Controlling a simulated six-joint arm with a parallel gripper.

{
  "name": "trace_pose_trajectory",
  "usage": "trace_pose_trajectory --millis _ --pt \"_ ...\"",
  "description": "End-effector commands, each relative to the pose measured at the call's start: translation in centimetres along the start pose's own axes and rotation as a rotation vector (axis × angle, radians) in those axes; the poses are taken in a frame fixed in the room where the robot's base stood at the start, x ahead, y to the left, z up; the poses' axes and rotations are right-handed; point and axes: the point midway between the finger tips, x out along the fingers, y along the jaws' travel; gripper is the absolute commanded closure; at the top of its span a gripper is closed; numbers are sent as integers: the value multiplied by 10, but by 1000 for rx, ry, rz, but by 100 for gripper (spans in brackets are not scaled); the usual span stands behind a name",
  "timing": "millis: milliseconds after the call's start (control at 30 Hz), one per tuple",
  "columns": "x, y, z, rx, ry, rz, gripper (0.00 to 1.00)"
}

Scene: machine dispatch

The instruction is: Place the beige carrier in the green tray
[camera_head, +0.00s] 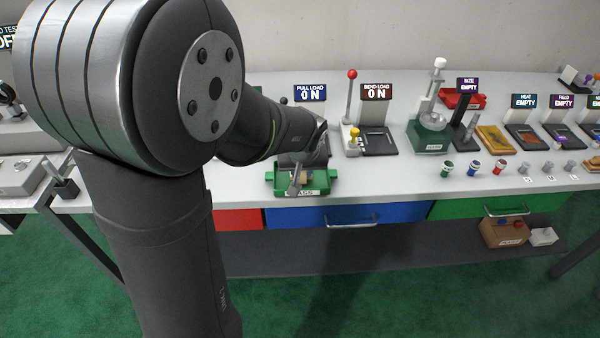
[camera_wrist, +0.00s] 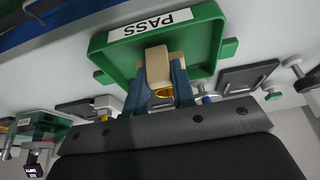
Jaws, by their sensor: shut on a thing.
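The green tray (camera_wrist: 212,36), labelled PASS, fills the upper middle of the wrist view. In the head view the green tray (camera_head: 325,185) sits at the front edge of the table. My gripper (camera_wrist: 160,82) is shut on the beige carrier (camera_wrist: 157,62), which lies between its blue-grey fingers. The carrier overlaps the tray's inside in the wrist view; I cannot tell whether it touches the floor of the tray. In the head view my gripper (camera_head: 298,178) is over the tray, and the carrier cannot be made out there.
Right of the tray stand a black pad (camera_head: 380,142) with a display, a red-knobbed lever (camera_head: 351,90) and a green-based machine (camera_head: 430,135). Several small knobs and trays line the table further right. Blue drawer (camera_head: 350,215) fronts lie below the edge.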

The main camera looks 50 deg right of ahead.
Motion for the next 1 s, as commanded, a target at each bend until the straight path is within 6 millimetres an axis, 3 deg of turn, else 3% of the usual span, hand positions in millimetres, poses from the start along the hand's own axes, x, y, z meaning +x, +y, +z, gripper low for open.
trace_pose_trajectory --millis 133,500,533,633,1000 --pt "14 0 6 -1 0 0 100" --pt "17 1 7 0 1 1 100" --pt "18 0 7 0 1 0 75" --pt "17 0 7 -1 1 1 55" --pt "13 1 5 -2 2 1 55"
